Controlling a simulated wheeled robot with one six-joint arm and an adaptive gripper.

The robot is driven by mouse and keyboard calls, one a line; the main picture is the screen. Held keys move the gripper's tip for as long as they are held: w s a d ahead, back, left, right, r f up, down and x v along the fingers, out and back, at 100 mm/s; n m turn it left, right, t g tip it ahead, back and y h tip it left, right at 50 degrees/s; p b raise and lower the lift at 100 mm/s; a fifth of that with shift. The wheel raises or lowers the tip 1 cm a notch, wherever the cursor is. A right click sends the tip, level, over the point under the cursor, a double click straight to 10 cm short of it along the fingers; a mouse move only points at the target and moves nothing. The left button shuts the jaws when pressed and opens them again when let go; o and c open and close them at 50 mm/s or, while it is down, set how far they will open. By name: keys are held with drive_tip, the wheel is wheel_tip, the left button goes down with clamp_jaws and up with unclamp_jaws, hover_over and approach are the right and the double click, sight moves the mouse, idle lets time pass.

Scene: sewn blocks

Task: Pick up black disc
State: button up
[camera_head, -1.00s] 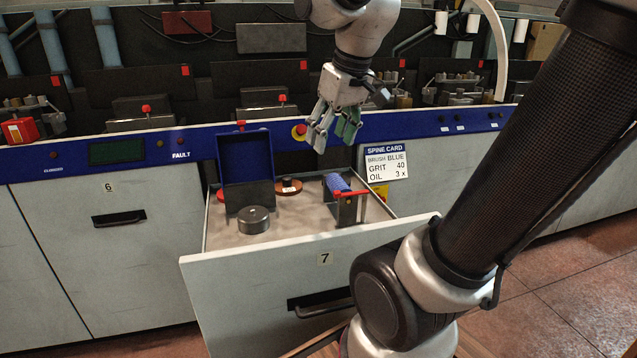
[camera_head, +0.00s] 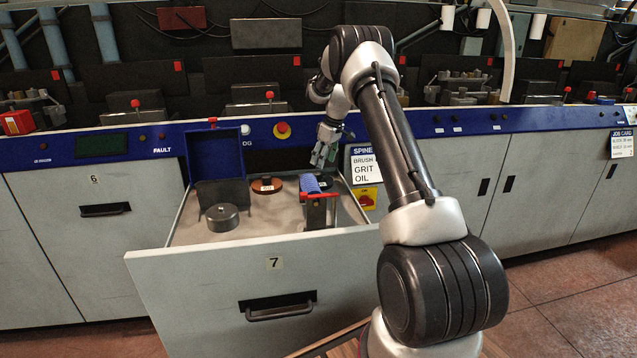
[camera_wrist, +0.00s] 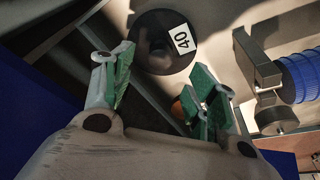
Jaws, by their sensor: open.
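The black disc (camera_wrist: 150,58) lies flat in the open drawer and bears a white label reading 40. My gripper (camera_head: 322,158) hangs over the back right of the drawer. In the wrist view my gripper (camera_wrist: 162,75) is open and empty, its green-padded fingers spread apart. The disc shows beyond the fingertips, and no contact with it is visible.
A blue-lined open box (camera_head: 216,158) stands at back left. A sign (camera_head: 364,165) hangs at right.

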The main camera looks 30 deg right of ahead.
sight(318, 172)
drive_tip(key=x, duration=0.7)
drive_tip(key=shift+w+a+f, duration=0.1)
drive_tip(key=shift+w+f, duration=0.05)
drive_tip(key=c, duration=1.2)
